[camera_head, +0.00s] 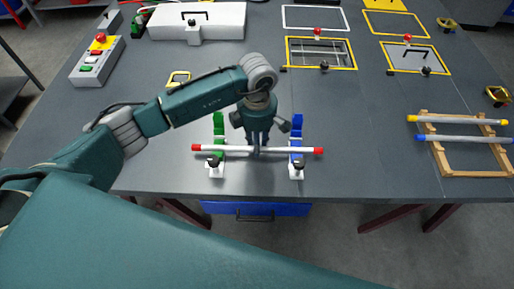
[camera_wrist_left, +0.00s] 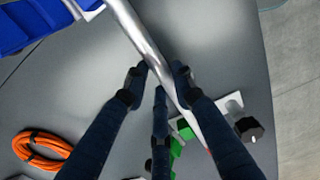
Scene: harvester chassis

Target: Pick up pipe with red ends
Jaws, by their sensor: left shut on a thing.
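The silver pipe with red ends (camera_head: 285,150) lies level near the table's front edge. It spans a green holder (camera_head: 218,128) on the left and a blue holder (camera_head: 297,135) on the right. I cannot tell whether it rests in them or is just clear of them. My left gripper (camera_head: 256,148) points down and is shut on the pipe near its middle. In the left wrist view the gripper fingers (camera_wrist_left: 158,74) close around the pipe (camera_wrist_left: 146,46), which runs diagonally; the green holder (camera_wrist_left: 184,132) is partly hidden. My right gripper is not in view.
A wooden rack (camera_head: 437,155) with a yellow-ended pipe (camera_head: 460,120) and a blue-ended pipe (camera_head: 465,139) is at the right. A button box (camera_head: 97,62) and white case (camera_head: 196,22) stand at back left. Framed panels (camera_head: 320,53) are at back right. An orange coil (camera_wrist_left: 42,148) lies nearby.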

